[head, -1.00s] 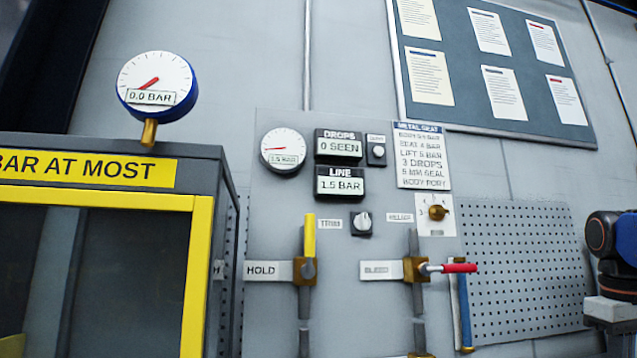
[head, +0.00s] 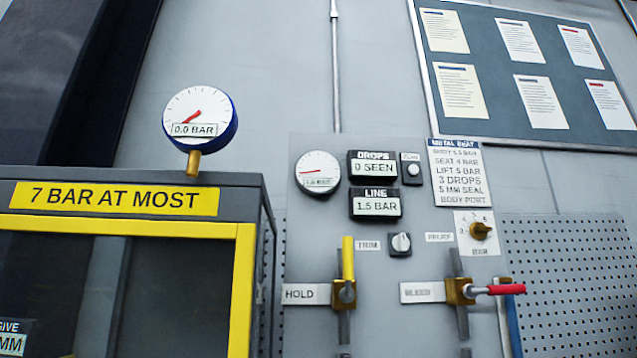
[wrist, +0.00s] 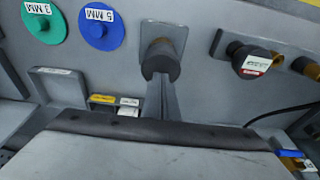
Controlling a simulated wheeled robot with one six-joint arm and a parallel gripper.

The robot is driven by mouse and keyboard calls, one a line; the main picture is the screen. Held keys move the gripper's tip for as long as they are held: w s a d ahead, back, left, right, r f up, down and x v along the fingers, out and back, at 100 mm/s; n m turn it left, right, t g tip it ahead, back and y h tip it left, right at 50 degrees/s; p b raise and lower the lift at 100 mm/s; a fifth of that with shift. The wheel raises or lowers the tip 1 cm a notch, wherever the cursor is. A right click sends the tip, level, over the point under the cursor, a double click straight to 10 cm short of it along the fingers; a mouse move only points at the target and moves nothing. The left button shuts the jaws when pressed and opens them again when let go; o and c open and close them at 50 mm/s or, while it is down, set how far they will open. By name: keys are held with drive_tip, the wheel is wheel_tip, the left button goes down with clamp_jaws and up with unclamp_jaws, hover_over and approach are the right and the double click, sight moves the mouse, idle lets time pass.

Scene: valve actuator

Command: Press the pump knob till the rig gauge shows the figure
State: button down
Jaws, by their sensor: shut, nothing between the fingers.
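A blue-rimmed round gauge (head: 200,118) stands on a brass stem on the yellow-framed cabinet in the head view; its plate reads 0.0 BAR. A second, white gauge (head: 318,173) is on the wall panel, its small figure blurred. The LINE display (head: 375,204) reads 1.5 BAR. In the wrist view, a dark round knob (wrist: 160,60) sits in front of a square plate. My gripper (wrist: 160,84) is shut and empty, its fingertips at this knob; I cannot tell whether they touch. Another black knob (wrist: 254,60) with a small red-marked label is to the right. Neither knob shows a readable pump label.
A yellow sign (head: 117,199) on the cabinet reads 7 BAR AT MOST. The HOLD valve's yellow handle (head: 348,258) stands upright; the BLEED valve's red handle (head: 506,289) lies level. Green 3 MM (wrist: 44,20) and blue 5 MM (wrist: 101,26) discs are left of my gripper.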

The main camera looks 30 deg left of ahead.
drive_tip(key=shift+f, duration=2.9)
drive_tip(key=shift+r, duration=2.9)
drive_tip(key=shift+f, duration=3)
drive_tip(key=shift+r, duration=0.2)
